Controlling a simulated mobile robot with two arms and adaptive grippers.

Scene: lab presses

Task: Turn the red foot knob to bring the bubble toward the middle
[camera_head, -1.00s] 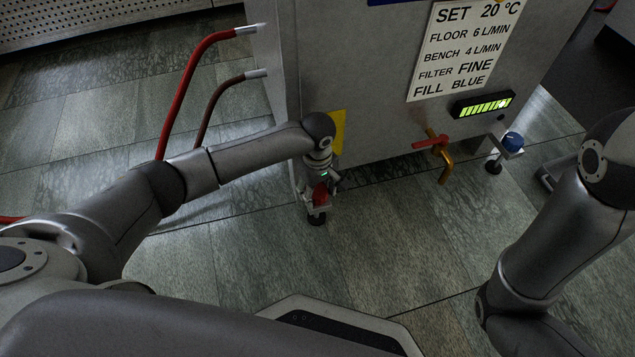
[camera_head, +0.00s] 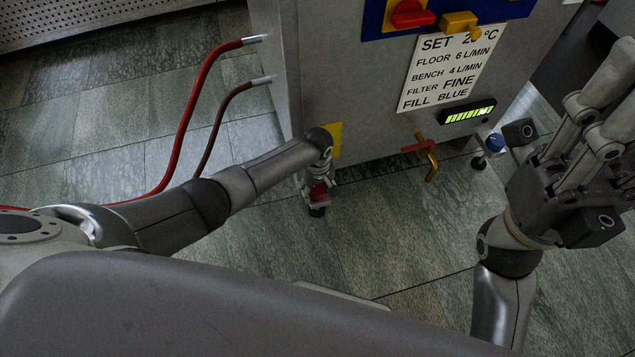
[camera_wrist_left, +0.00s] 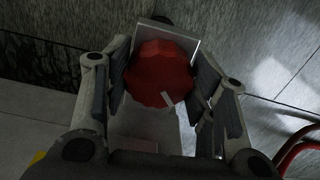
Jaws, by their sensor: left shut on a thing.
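The red foot knob (camera_head: 318,191) is low at the machine's near left corner, just above a dark foot. In the left wrist view the red knob (camera_wrist_left: 160,78) is a faceted disc with a pale mark near its lower edge. My left gripper (camera_wrist_left: 162,88) is shut on it, one finger on each side. In the head view my left gripper (camera_head: 320,178) is small and partly hides the knob. My right gripper (camera_head: 575,175) is raised at the right, away from the knob; its jaw state is unclear. I cannot make out a bubble.
The grey machine carries a settings label (camera_head: 447,70), a lit green bar display (camera_head: 468,114), a red-handled brass tap (camera_head: 426,155) and a blue knob (camera_head: 495,142). Red hoses (camera_head: 190,110) run at the left. The tiled floor before the machine is clear.

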